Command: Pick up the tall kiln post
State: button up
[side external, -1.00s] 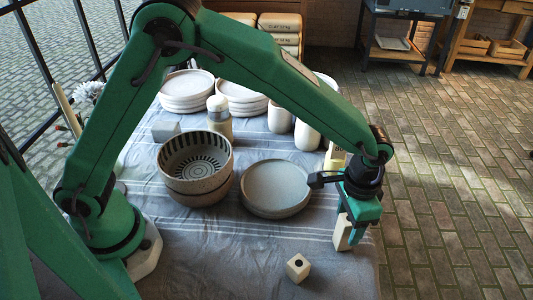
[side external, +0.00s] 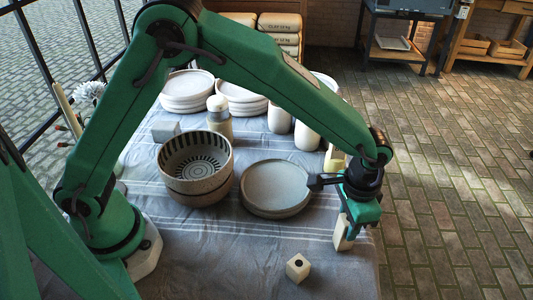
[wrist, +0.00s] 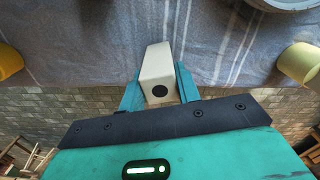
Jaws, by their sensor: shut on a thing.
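The tall kiln post (side external: 341,233) is a cream square block near the right front edge of the cloth-covered table. It stands slightly tilted in the side view. In the wrist view the post (wrist: 156,66) lies between my two teal fingers, its end with a black dot facing the camera. My gripper (side external: 352,222) is shut on the post from above; its fingers also show in the wrist view (wrist: 159,92). I cannot tell whether the post's lower end touches the cloth.
A short cream block (side external: 298,267) with a dark dot sits at the front. A grey plate (side external: 275,187) and stacked bowls (side external: 195,190) stand to the left. Several cylinders and plate stacks (side external: 187,87) are behind. The table's right edge is close.

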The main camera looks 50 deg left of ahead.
jog(key=shift+r, duration=0.1)
jog(key=shift+r, duration=0.8)
notch_tip(320, 180, up, 2)
jog(key=shift+r, duration=0.2)
jog(key=s+d+r, duration=0.1)
jog(key=s+r, duration=0.1)
jog(key=s, duration=0.1)
jog(key=s+d+r, duration=0.2)
jog(key=s, duration=0.2)
jog(key=s+d+r, duration=0.1)
jog(key=s+r, duration=0.2)
jog(key=s, duration=0.1)
jog(key=shift+d, duration=0.2)
jog(key=shift+w+a+f, duration=0.1)
jog(key=shift+w, duration=0.1)
